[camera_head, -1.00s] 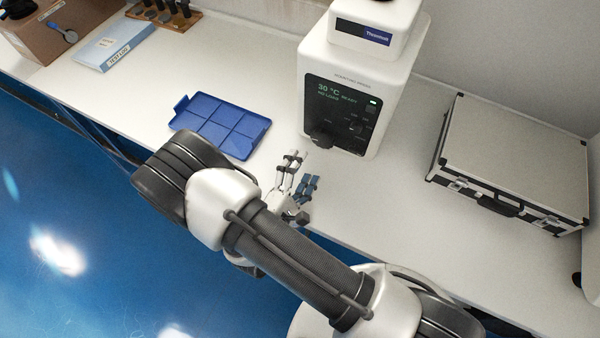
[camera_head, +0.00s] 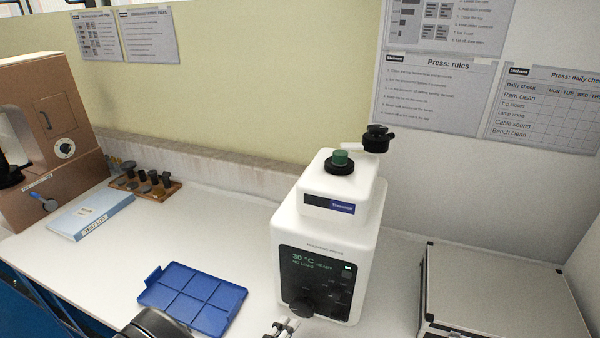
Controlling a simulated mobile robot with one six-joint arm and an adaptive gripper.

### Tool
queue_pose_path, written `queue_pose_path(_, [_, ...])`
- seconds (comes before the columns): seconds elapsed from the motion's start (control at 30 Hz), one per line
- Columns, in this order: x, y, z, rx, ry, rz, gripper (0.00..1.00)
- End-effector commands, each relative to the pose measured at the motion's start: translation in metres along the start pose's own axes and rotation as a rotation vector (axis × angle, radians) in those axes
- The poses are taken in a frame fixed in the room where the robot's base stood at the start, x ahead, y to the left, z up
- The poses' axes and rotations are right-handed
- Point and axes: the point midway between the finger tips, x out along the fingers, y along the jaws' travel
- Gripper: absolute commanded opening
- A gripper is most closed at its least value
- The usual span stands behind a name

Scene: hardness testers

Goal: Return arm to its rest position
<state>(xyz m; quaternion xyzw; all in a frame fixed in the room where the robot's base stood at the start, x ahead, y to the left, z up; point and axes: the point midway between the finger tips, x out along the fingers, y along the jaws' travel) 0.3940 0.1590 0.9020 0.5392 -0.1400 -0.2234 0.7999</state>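Only small parts of my arm show at the bottom edge. A dark rounded arm joint of mine (camera_head: 155,323) is at the lower left, in front of the blue tray. The tips of my gripper (camera_head: 281,328) poke up at the bottom edge, by the front base of the white mounting press (camera_head: 335,238). The rest of the gripper is cut off by the frame, so its opening is unclear. I see nothing held in the visible part.
A blue compartment tray (camera_head: 192,298) lies left of the press on the white bench (camera_head: 228,226). A silver case (camera_head: 495,292) stands to the right. A light-blue box (camera_head: 90,216), a wooden rack (camera_head: 147,187) and a brown machine (camera_head: 52,135) stand farther left.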

Motion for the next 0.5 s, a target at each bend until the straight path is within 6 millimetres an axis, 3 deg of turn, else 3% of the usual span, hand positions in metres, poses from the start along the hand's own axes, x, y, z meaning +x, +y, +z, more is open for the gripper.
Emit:
queue_pose_path(0.1, [0.027,0.03,0.053,0.043,-0.202,-0.143,0.75])
queue_pose_path(0.23, [0.042,0.048,0.115,0.094,-0.397,-0.336,0.75])
queue_pose_path(0.37, [0.042,0.056,0.171,0.171,-0.546,-0.546,0.75])
queue_pose_path(0.5, [0.029,0.06,0.221,0.291,-0.65,-0.777,0.75])
